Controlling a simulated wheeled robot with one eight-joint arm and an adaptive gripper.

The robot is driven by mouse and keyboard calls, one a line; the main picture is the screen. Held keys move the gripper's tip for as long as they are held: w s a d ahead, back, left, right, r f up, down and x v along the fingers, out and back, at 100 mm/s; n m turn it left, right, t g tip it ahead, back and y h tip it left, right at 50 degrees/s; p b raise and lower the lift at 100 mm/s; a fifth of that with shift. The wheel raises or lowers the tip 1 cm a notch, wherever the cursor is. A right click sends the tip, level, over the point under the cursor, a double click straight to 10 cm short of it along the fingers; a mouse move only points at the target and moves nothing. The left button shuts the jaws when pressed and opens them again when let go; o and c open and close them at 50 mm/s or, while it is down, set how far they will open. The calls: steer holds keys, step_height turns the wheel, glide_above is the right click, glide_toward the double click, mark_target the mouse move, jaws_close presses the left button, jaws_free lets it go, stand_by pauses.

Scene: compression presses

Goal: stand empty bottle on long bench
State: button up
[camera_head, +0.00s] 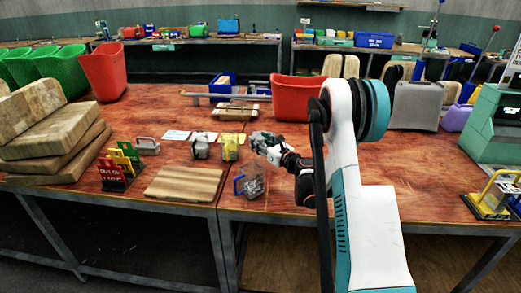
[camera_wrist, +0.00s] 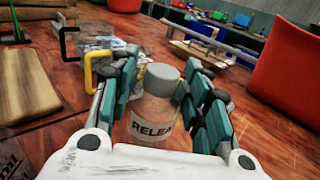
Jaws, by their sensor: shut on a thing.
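A clear bottle (camera_wrist: 155,108) with a grey cap and a white label reading "RELEA" stands between the fingers of my gripper in the wrist view. My gripper (camera_wrist: 157,100) is shut on it, with teal pads on both sides. In the head view my gripper (camera_head: 265,143) is low over the red-brown wooden bench (camera_head: 410,180), near its front half. The bottle cannot be made out clearly there. I cannot tell whether its base touches the bench top.
A clear block with a blue handle (camera_head: 249,183) is just in front of my gripper. Yellow-handled (camera_head: 230,148) and grey (camera_head: 200,147) pieces stand to the left. A wooden board (camera_head: 184,184) lies front left. A red bin (camera_head: 296,97) stands behind. Bench right of my arm is fairly clear.

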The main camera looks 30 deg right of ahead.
steer(key=shift+f, duration=1.2)
steer(key=shift+f, duration=0.1)
steer(key=o, duration=1.1)
steer(key=shift+c, duration=0.2)
steer(key=shift+s, duration=0.15)
steer(key=s+d, duration=0.2)
steer(key=s, duration=0.9)
steer(key=shift+s+d, duration=0.15)
steer(key=shift+s, duration=0.15)
